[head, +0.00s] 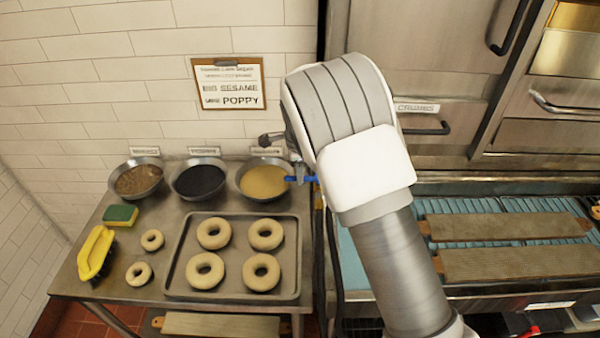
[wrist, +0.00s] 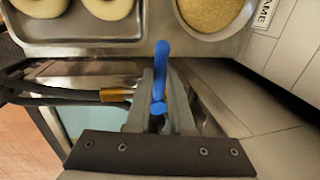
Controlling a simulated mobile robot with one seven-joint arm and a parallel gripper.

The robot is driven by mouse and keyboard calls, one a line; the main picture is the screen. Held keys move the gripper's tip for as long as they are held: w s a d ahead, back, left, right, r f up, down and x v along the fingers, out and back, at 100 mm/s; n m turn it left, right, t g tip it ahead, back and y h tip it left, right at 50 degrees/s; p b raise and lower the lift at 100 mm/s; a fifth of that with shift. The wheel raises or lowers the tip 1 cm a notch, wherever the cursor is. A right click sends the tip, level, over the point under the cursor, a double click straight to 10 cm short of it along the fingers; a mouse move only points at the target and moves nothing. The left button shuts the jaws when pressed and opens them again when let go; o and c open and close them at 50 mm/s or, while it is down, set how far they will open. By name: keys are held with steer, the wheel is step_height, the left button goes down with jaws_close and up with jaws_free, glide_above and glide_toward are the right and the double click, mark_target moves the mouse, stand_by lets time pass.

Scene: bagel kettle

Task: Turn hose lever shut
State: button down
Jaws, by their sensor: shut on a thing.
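The blue hose lever (wrist: 161,62) shows in the wrist view between the fingertips of my gripper (wrist: 160,100), which is shut on it. Its blue handle points away from the gripper toward the tray and bowl. In the head view the blue lever (head: 300,179) shows as a small bar beside the right-hand bowl, and my arm hides the rest of it. A brass fitting (wrist: 114,95) with a dark hose (wrist: 50,92) lies just left of the fingers in the wrist view.
A metal tray (head: 172,285) with several bagels lies on the steel table (head: 85,283), with bowls (head: 263,200) of toppings behind it. A water-filled basin with boards (head: 500,228) is at the right.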

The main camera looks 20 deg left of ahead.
steer(key=c, duration=0.8)
jaws_free()
steer(key=shift+w, duration=0.1)
steer(key=shift+r, duration=0.1)
steer(key=shift+s+d+r+b, duration=0.2)
steer(key=shift+s+r, duration=0.35)
steer(key=shift+r, duration=2.3)
steer(key=shift+s+d+r+b, duration=0.1)
steer(key=shift+s+r+b, duration=0.35)
steer(key=shift+r, duration=2.35)
steer(key=shift+s+d+r+b, duration=0.1)
steer(key=shift+s+r, duration=0.6)
steer(key=shift+r, duration=2.15)
